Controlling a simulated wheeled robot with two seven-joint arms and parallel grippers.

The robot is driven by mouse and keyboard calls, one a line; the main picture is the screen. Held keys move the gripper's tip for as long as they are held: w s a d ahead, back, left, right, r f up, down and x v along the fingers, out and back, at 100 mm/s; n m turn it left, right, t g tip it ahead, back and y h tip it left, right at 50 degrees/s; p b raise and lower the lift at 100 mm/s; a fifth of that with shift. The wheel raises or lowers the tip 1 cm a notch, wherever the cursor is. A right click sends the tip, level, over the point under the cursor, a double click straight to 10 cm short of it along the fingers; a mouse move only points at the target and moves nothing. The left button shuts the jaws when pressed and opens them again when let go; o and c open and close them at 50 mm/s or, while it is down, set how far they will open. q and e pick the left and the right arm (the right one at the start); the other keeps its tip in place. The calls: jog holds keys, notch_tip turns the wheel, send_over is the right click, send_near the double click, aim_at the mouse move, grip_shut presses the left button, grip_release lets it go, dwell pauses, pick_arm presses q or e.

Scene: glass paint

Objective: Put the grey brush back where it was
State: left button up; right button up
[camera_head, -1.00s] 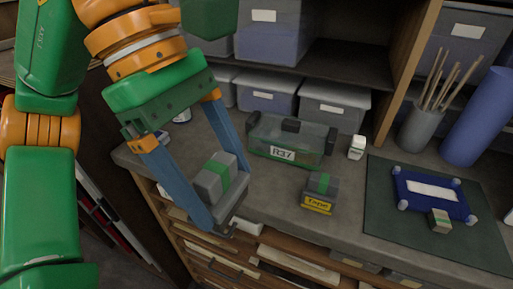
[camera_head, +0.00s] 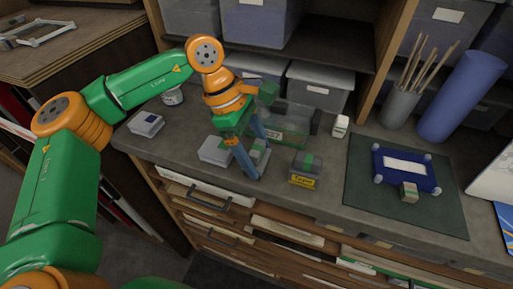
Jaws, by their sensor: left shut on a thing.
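My left gripper (camera_head: 257,163) reaches down over the worktop from the upper left, with its blue fingers on either side of a small grey block with a green band (camera_head: 258,152). This block looks like the grey brush, and the gripper is shut on it. The fingers partly hide it. A pale grey flat case or tray (camera_head: 214,151) lies just left of the fingers; I cannot tell whether the brush touches it. A similar grey block with a green band (camera_head: 307,161) sits in a yellow-labelled holder (camera_head: 304,181) to the right. My right gripper is not in view.
A greenish clear box (camera_head: 291,133) stands behind the gripper. A white bottle (camera_head: 341,126), a dark green mat (camera_head: 365,207) with a blue frame (camera_head: 391,180) and tan block (camera_head: 409,193) lie to the right. A grey case (camera_head: 146,124) and jar (camera_head: 172,97) are left.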

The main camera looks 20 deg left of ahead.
pick_arm(q)
jog(key=shift+f, duration=0.2)
jog(key=o, duration=1)
jog(key=shift+r, duration=0.1)
jog(key=shift+r, duration=0.35)
jog(key=v, duration=1.1)
jog(key=shift+a+r, duration=0.15)
jog(key=shift+r, duration=0.15)
